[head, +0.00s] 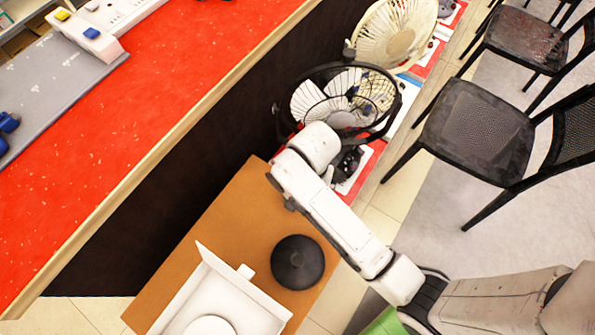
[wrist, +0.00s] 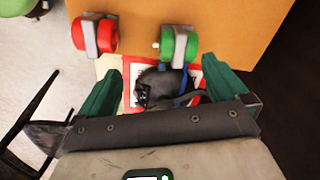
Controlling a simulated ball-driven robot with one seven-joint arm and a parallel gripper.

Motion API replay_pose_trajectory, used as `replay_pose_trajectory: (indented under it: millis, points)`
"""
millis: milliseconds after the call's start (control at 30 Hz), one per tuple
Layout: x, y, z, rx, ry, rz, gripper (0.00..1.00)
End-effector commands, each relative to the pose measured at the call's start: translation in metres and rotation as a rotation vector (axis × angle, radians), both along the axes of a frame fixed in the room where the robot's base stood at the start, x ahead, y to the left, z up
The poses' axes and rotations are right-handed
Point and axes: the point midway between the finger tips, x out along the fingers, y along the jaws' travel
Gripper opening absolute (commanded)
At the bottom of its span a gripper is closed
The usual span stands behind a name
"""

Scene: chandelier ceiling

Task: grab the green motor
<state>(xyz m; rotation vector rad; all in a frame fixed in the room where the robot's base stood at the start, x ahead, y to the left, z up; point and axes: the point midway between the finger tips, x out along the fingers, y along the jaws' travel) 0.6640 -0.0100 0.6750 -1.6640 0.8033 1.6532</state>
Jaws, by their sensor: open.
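The green motor (wrist: 180,45) is a green cylinder with a grey metal bracket, at the top centre of the wrist view. It is against the orange-brown surface (wrist: 225,20). My gripper (wrist: 161,68) is open, its two green fingers spread at left and right in the wrist view. The green motor shows beyond the fingertips, within the gap toward the right finger, and nothing is held. A similar red motor (wrist: 95,35) with a grey bracket is to its left. In the head view I cannot make out the motors or my fingers; my white arm covers part of that area.
A black cat-like object (wrist: 160,88) on a red-and-white sheet shows between the fingers. In the head view a black round lidded object (head: 297,262) and an open white box (head: 245,295) are on the orange-brown table (head: 235,205). Fans (head: 345,98) and black chairs (head: 475,130) stand beyond.

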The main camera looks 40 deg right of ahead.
Motion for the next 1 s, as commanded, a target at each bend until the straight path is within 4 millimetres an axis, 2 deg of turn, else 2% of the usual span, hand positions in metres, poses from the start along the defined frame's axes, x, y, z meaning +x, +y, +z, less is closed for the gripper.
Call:
replay_pose_trajectory:
  millis: [33,100,233,600,833,1000]
  points:
    - [0.012,0.004,-0.004,-0.004,0.005,-0.061,1.0]
    - [0.022,0.008,-0.006,-0.01,0.012,-0.137,1.0]
    - [0.031,0.011,-0.009,-0.018,0.02,-0.22,1.0]
    - [0.033,0.012,-0.058,-0.019,0.023,-0.241,1.0]
    - [0.032,0.011,-0.075,-0.019,0.023,-0.241,1.0]
    - [0.03,0.01,-0.1,-0.019,0.023,-0.241,1.0]
